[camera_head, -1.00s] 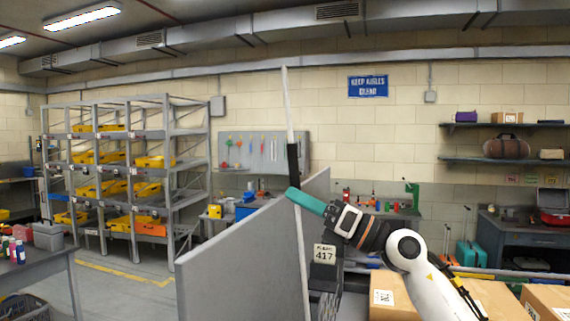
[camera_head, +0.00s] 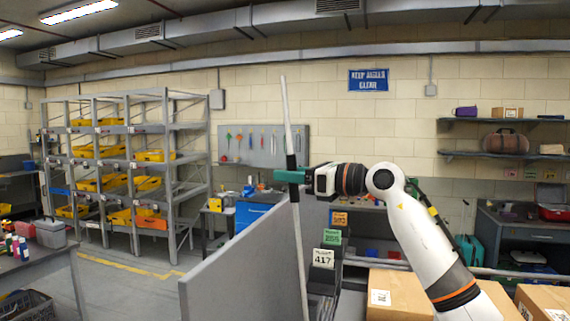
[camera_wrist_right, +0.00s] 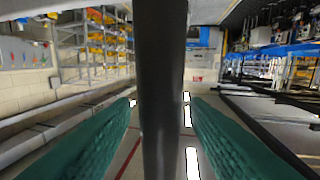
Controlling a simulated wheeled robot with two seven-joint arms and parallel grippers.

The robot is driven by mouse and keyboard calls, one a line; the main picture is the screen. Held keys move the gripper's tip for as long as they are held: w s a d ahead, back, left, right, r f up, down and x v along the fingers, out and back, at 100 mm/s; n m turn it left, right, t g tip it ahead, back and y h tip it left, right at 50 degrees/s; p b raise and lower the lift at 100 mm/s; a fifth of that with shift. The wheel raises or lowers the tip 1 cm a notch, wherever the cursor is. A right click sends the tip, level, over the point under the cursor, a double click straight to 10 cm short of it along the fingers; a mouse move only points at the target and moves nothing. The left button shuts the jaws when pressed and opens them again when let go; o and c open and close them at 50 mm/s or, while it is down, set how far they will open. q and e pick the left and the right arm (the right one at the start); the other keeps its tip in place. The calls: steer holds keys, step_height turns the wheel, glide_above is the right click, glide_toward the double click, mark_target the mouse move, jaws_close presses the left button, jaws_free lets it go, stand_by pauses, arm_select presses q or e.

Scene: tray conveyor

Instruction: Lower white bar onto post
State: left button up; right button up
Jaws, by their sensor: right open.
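The long thin white bar (camera_head: 301,250) stands nearly upright in the head view, leaning slightly left at its top, with a black sleeve (camera_head: 290,145) partway up. In the right wrist view, the dark sleeve (camera_wrist_right: 160,90) runs between the two open fingers (camera_wrist_right: 162,108), with a gap visible on both sides. I cannot make out a separate post for the bar; its foot runs out of the picture. My left gripper is not in view.
A grey partition (camera_head: 240,265) stands just left of the bar. Numbered holders (camera_head: 323,258) stand right of it, with cardboard boxes (camera_head: 398,292) further right. Shelving with yellow bins (camera_head: 155,155) is at the far left. The air around the bar's upper part is clear.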

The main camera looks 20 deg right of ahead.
steer(key=shift+x, duration=0.9)
steer(key=shift+c, duration=0.3)
jaws_close()
steer(key=shift+d, duration=0.1)
steer(key=shift+f, duration=0.1)
